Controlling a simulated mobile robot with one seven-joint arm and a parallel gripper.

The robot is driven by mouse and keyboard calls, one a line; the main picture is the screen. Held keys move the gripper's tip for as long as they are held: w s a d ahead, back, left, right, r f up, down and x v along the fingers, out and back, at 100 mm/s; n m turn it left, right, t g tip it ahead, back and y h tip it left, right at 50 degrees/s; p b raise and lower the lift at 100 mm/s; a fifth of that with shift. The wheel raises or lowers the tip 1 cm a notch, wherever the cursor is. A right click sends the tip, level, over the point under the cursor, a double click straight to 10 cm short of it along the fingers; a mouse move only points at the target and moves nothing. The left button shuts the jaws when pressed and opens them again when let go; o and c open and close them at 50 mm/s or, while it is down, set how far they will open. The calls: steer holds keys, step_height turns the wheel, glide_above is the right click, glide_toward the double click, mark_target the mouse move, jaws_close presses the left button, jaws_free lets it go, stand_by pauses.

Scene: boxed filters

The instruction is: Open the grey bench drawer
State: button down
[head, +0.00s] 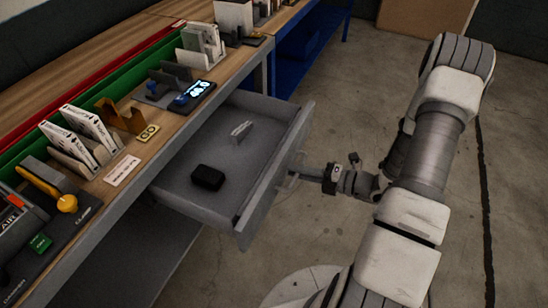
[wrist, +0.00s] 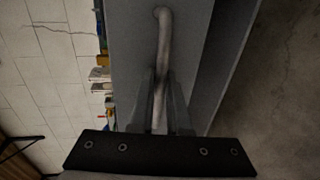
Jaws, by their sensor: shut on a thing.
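The grey bench drawer (head: 186,180) stands pulled out from under the workbench in the head view, with its inside showing. A black box-like thing (head: 207,177) and a small pale item (head: 241,130) lie in it. My gripper (head: 301,174) is at the drawer's front, at the handle. In the wrist view, the fingers of my gripper (wrist: 163,105) are shut on the drawer handle (wrist: 163,45), a pale bar on the grey drawer front (wrist: 190,50). The handle's lower part is partly hidden between the fingers.
The wooden benchtop (head: 97,188) carries boxed filters (head: 90,128), holders, a small lit device (head: 197,92) and a yellow-knobbed tool (head: 66,203). A blue bench frame (head: 292,66) stands at the back. The concrete floor (head: 345,105) beyond the drawer front is clear.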

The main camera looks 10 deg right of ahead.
steer(key=shift+f+p+v, duration=0.15)
steer(key=shift+f+v, duration=0.05)
steer(key=shift+v, duration=0.65)
steer(key=shift+f+p+v, duration=0.1)
steer(key=shift+f+v, duration=0.05)
steer(key=shift+v, duration=0.7)
steer(key=shift+f+p+v, duration=0.15)
steer(key=shift+f+v, duration=0.05)
steer(key=shift+v, duration=0.7)
steer(key=shift+d, duration=0.1)
steer(key=c, duration=1.2)
jaws_free()
steer(key=shift+s, duration=0.1)
steer(key=p+v, duration=0.1)
steer(key=v, duration=1.6)
steer(key=shift+d, duration=0.2)
